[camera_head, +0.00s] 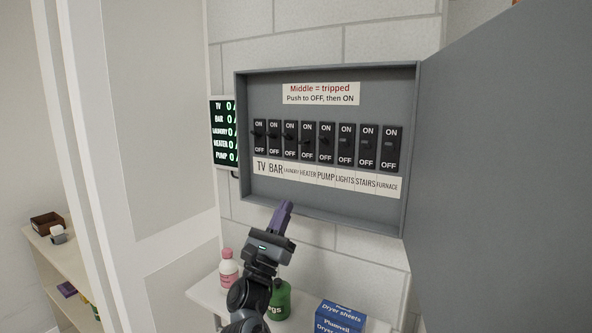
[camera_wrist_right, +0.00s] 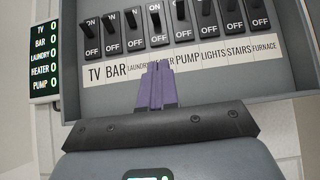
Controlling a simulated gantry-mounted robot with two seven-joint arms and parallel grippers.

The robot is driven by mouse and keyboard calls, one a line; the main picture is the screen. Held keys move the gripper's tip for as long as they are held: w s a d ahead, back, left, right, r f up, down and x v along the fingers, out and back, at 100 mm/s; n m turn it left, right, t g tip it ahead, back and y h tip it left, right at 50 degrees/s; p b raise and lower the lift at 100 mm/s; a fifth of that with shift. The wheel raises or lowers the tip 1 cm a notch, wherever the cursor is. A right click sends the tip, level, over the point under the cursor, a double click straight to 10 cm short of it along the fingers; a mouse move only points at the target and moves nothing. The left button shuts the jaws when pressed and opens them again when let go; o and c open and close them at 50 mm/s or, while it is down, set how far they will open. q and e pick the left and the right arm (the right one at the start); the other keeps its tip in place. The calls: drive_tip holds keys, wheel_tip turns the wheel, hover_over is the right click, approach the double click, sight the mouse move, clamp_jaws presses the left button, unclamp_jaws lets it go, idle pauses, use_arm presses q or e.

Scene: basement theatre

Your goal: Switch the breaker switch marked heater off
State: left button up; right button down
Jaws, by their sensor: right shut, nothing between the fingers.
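The heater breaker switch (camera_head: 307,141) is the fourth from the left in the grey breaker panel, above the HEATER label (camera_head: 308,174). It is a black switch with ON above and OFF below; its exact lever position is hard to tell. The switch also shows in the wrist view (camera_wrist_right: 156,24). My right gripper (camera_head: 284,207) is shut and empty, its purple fingers just in front of and below the panel's lower edge. In the wrist view the fingertips (camera_wrist_right: 158,64) partly cover the HEATER label, below the heater switch and apart from it. My left gripper is not in view.
The panel's grey door (camera_head: 500,170) stands open at the right. A display (camera_head: 224,133) left of the panel lists circuits with 0 readings. Below, a ledge holds a pink-and-white bottle (camera_head: 229,268), a green container (camera_head: 280,300) and a blue dryer sheets box (camera_head: 340,317).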

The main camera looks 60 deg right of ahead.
sight(304, 142)
drive_tip(key=p+x, duration=0.1)
drive_tip(key=x, duration=0.3)
drive_tip(key=a+r+p+x, duration=0.1)
drive_tip(key=p+x, duration=0.1)
drive_tip(key=x, duration=0.2)
drive_tip(key=a+r+p+x, duration=0.1)
drive_tip(key=x, duration=0.3)
drive_tip(key=shift+d+r, duration=0.25)
drive_tip(key=shift+r, duration=0.05)
drive_tip(key=shift+g, duration=0.3)
